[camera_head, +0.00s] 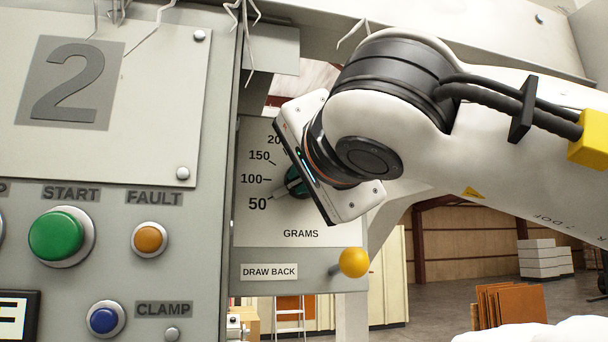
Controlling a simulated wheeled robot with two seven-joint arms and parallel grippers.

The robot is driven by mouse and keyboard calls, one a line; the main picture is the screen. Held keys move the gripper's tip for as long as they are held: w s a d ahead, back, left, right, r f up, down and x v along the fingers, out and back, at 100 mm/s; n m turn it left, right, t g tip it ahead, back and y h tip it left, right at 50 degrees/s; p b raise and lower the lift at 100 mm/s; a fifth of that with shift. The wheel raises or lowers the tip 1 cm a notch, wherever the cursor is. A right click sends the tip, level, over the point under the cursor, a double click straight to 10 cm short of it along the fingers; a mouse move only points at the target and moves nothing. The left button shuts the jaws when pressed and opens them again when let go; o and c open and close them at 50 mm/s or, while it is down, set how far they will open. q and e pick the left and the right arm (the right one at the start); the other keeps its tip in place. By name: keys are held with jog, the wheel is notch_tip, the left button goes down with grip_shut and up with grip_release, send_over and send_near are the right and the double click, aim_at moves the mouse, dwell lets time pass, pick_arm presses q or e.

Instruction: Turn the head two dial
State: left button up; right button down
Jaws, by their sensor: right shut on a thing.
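The head two dial (296,182) is a dark teal knob on a pale plate (300,222) with a grams scale reading 50, 100, 150 and up. It is mostly hidden behind my right gripper (300,178), and its visible side lies near the 50 and 100 marks. My right gripper faces the plate and is shut on the dial; its fingertips are largely hidden by its own white body. A large "2" (70,82) marks the panel to the left. My left gripper is not in view.
The left panel carries a green START button (56,236), an orange FAULT button (150,238) and a blue button (104,319). A yellow DRAW BACK knob (353,262) sticks out just below the dial plate. Thin pale strands hang above.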

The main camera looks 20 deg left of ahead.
jog(key=shift+a+f, duration=0.1)
jog(key=shift+f, duration=0.15)
jog(key=c, duration=1.8)
grip_release()
jog(key=shift+c, duration=0.2)
jog(key=o, duration=0.4)
jog(key=shift+s+r, duration=0.1)
jog(key=shift+r, duration=0.05)
jog(key=shift+c, duration=0.2)
jog(key=b+v, duration=0.4)
jog(key=v, duration=0.8)
